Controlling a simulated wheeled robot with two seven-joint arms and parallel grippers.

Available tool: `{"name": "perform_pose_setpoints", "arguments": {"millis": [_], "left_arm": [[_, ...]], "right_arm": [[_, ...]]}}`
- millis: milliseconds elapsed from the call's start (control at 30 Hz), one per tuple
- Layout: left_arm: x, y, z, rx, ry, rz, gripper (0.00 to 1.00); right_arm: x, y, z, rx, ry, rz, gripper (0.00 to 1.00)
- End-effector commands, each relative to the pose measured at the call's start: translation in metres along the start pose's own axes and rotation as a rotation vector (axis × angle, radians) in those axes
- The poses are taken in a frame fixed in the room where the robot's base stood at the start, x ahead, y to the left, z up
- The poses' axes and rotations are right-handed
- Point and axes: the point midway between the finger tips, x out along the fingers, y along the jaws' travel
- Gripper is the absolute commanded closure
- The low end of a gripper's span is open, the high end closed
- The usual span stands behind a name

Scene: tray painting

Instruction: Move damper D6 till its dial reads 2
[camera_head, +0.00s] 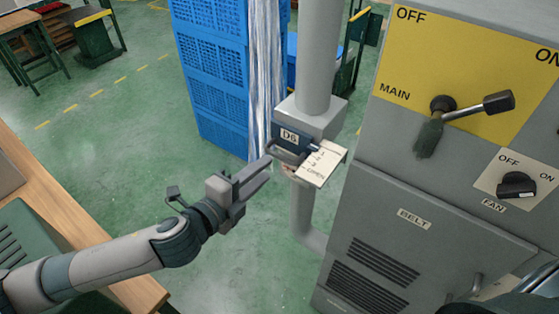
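Damper D6 (289,136) is a grey box with a dark blue label plate on a vertical grey pipe. Its pale dial plate (322,165) sticks out to the right, with several marks and the word OPEN at its lower end. A dark handle (287,154) lies at the dial's left side; its pointer position is too small to read. My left gripper (267,168) is at the handle's left end, its two fingers apart with a narrow gap. I cannot tell whether they touch the handle.
A grey cabinet (413,219) with a yellow MAIN panel, a lever (478,107) and a FAN knob (516,185) stands close on the right. Blue crates (209,68) are stacked behind the pipe. A wooden bench (66,215) is at the left. Green floor between is clear.

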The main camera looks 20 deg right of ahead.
Motion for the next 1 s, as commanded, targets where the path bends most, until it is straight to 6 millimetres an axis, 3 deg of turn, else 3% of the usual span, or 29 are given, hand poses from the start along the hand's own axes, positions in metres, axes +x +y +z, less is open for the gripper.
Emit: {"name": "perform_pose_setpoints", "arguments": {"millis": [200, 400, 600, 900, 1000], "left_arm": [[0.041, 0.003, 0.0, 0.002, 0.0, -0.001, 0.71], [0.067, 0.002, 0.0, 0.0, 0.0, 0.0, 0.71], [0.078, 0.001, 0.0, 0.0, 0.0, 0.0, 0.71], [0.079, 0.0, 0.0, 0.0, 0.0, 0.001, 0.71], [0.079, 0.0, 0.0, 0.0, 0.0, 0.001, 0.92]], "right_arm": [[0.02, -0.001, 0.002, 0.0, 0.0, 0.0, 0.01], [0.031, -0.001, 0.003, 0.0, 0.0, 0.0, 0.01], [0.035, -0.001, 0.003, 0.0, 0.0, 0.0, 0.01], [0.034, -0.001, 0.003, 0.0, 0.0, 0.0, 0.01], [0.034, -0.001, 0.003, 0.0, 0.0, 0.0, 0.01]]}}
